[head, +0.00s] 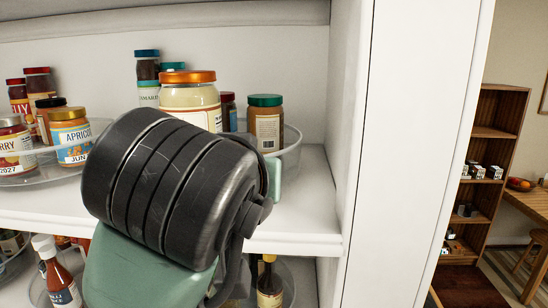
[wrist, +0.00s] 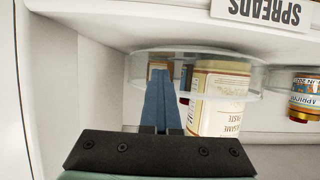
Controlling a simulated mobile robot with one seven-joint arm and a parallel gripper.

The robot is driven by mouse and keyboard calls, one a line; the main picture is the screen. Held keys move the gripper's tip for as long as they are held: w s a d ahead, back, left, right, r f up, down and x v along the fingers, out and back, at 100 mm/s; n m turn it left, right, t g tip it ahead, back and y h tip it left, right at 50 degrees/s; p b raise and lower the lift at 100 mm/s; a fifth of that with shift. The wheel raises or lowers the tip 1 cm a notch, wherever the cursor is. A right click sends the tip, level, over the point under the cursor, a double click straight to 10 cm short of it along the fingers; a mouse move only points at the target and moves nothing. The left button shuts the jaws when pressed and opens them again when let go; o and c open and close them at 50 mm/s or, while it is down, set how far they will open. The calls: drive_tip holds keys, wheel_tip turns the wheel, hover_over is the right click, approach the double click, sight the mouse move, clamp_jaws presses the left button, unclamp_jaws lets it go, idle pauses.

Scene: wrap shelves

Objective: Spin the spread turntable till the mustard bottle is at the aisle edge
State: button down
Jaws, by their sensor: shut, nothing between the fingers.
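The spread turntable, a clear round tray (head: 293,150), stands on the white shelf in the head view, partly hidden by my arm. Its clear rim (wrist: 240,72) also shows in the wrist view. The mustard bottle (head: 148,97), with a teal cap and a partly readable label, stands at the back left of the tray, away from the aisle edge. A large orange-lidded jar (head: 192,100) is nearer the front; a sesame paste jar (wrist: 215,108) fills the wrist view's middle. My gripper (wrist: 161,72) is shut and empty, fingertips overlapping the tray; contact is unclear.
A green-lidded jar (head: 265,122) stands on the tray's right. A jam turntable (head: 35,176) sits to the left, with an apricot jar (head: 72,137). The white side panel (head: 345,120) bounds the right. Bottles such as a chilli sauce (head: 60,285) stand below.

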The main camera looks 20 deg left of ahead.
drive_tip(key=shift+s+a+r, duration=0.15)
drive_tip(key=shift+r, duration=0.05)
drive_tip(key=shift+s+d+f, duration=0.2)
drive_tip(key=shift+s+d, duration=0.85)
drive_tip(key=shift+d, duration=0.2)
drive_tip(key=shift+w, duration=0.1)
drive_tip(key=shift+s+r+p, duration=0.25)
drive_tip(key=shift+s+p, duration=0.1)
drive_tip(key=shift+s, duration=0.05)
drive_tip(key=p+v, duration=0.4)
drive_tip(key=v, duration=0.2)
drive_tip(key=shift+s, duration=0.3)
drive_tip(key=shift+d, duration=0.15)
drive_tip(key=shift+f, duration=0.1)
